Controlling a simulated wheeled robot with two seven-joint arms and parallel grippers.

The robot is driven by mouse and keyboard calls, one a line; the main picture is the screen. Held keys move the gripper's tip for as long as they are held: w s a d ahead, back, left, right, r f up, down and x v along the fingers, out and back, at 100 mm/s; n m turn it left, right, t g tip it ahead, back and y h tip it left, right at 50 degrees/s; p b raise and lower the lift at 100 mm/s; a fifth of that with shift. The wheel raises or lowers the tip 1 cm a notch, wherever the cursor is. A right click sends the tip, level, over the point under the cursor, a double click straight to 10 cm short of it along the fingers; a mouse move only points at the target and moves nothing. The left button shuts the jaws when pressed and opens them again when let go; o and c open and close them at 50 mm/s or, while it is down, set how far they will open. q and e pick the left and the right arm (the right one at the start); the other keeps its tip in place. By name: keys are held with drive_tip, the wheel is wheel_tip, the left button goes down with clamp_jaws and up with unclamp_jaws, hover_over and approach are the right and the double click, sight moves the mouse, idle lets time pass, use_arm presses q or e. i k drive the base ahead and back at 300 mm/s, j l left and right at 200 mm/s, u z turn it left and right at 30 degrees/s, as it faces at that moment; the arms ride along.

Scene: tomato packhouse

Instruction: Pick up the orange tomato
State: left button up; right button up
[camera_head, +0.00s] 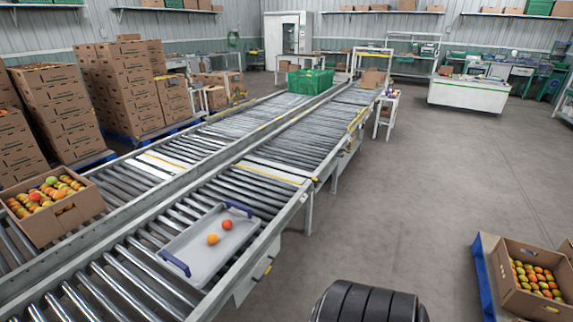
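An orange tomato (212,239) lies in a shallow grey tray (190,258) with blue handles on the near roller conveyor. A redder tomato (227,224) lies in the same tray, just up and to the right of the orange one, close to it. Neither of my grippers shows in the head view. A dark, rounded, ribbed part at the bottom edge appears to be mine; no fingers show on it.
A cardboard box (66,219) of mixed tomatoes sits at the left on the far conveyor lane. Another tomato box (510,290) stands on a blue pallet at lower right. A green crate (309,81) is farther along the conveyor. The floor right of the conveyor is largely clear.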

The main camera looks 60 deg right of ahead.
sight(212, 239)
drive_tip(key=z, duration=1.25)
drive_tip(key=i+l+u, duration=0.25)
drive_tip(key=i+l, duration=0.2)
drive_tip(key=l, duration=0.2)
drive_tip(key=i+l+u, duration=0.15)
drive_tip(key=l, duration=0.2)
